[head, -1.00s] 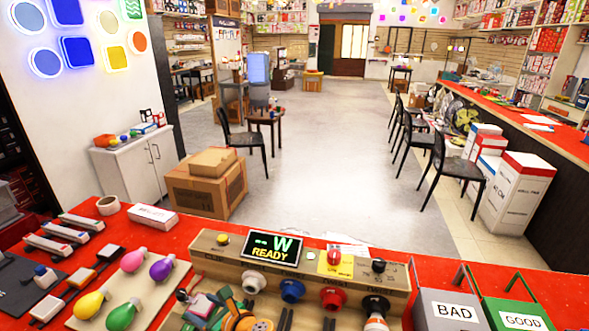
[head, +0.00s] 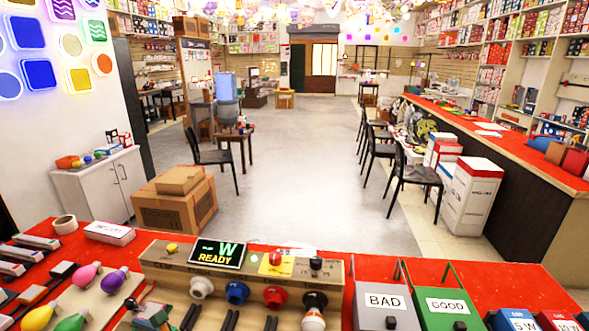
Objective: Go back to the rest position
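Neither of my grippers can be made out in the head view. The red work table (head: 500,285) fills the bottom of the view. On it stands a beige tester panel (head: 170,262) with a screen (head: 217,253) reading "W READY" and white, blue, red and black sockets. A white and orange bulb (head: 313,321) shows below the black socket, cut by the lower edge. A grey BAD bin (head: 383,278) and a green GOOD bin (head: 441,281) stand right of the panel. Pink (head: 87,276), purple (head: 114,278), yellow (head: 38,316) and green bulbs (head: 72,322) lie at the left.
Cardboard boxes (head: 172,205) and a white cabinet (head: 95,190) stand beyond the table at left. A long red-topped counter (head: 480,125) with black chairs (head: 413,180) runs along the right. The grey floor (head: 300,190) between them is clear.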

